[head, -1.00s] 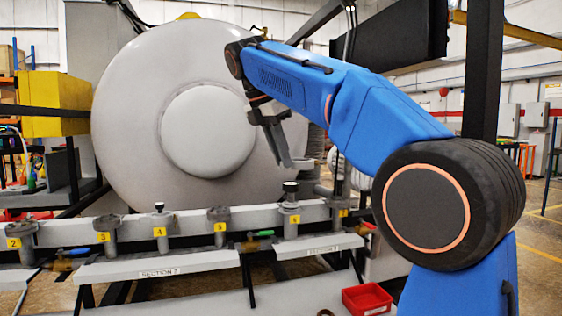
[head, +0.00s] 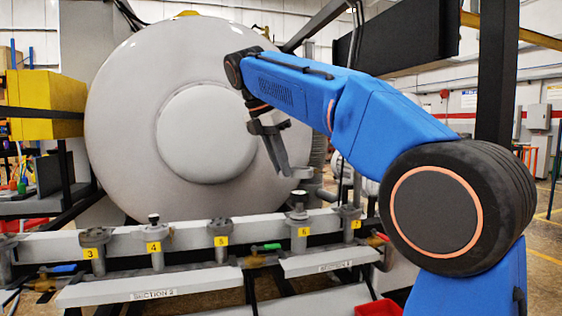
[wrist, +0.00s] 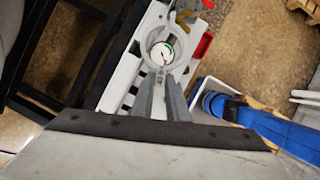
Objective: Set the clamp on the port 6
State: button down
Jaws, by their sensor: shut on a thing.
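My gripper (head: 272,150) points down and is shut on a grey clamp (head: 300,171), which has a ring at its outer end. Port 6 (head: 297,214), a grey post with a yellow number label, stands on the rail below the clamp. A small gap shows between the clamp and the knob-like top of port 6, so they look apart. In the wrist view my gripper's fingers (wrist: 162,98) hold the clamp (wrist: 147,43), and a round, pale top shows through its ring. I cannot tell how exactly the ring is centred over port 6.
Port 5 (head: 221,245) stands left of port 6 and port 7 (head: 347,222) right of it. Port 4 (head: 154,250) has a knob on top. The large round furnace door (head: 110,130) is behind the rail. A red bin (head: 378,307) is low in front.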

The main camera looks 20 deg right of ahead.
notch_tip(320, 180, down, 12)
jog(key=shift+f, duration=0.2)
dwell(2.4)
jog(key=shift+f, duration=0.2)
dwell(0.5)
jog(key=c, duration=1.7)
grip_release()
jog(key=shift+o, duration=0.2)
jog(key=shift+r, duration=0.1)
jog(key=v, duration=1.7)
jog(key=shift+d, duration=0.1)
